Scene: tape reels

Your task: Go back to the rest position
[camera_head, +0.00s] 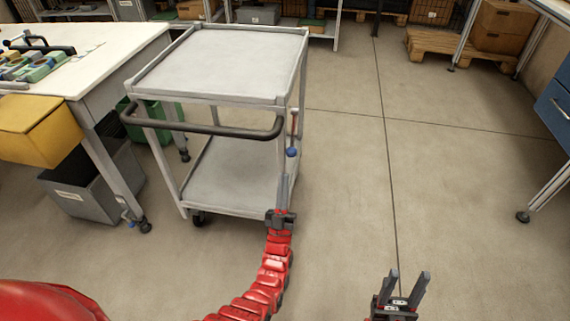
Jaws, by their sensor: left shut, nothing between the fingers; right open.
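My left gripper (284,180) is at the end of a red segmented arm that comes in from the lower left. Its fingers are shut with nothing between them. They point up in the picture, in front of the right front leg of the grey cart (222,65); I cannot tell whether they touch it. My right gripper (408,276) is at the bottom right, over bare floor. Its two fingers stand apart, open and empty. No tape reels can be made out.
The cart's top and lower shelf look empty; its black handle (200,130) faces me. At left is a white workbench (100,60) with a yellow bin (38,130) and a grey bin (90,190) below. A blue drawer unit (553,108) is at right. The floor between is clear.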

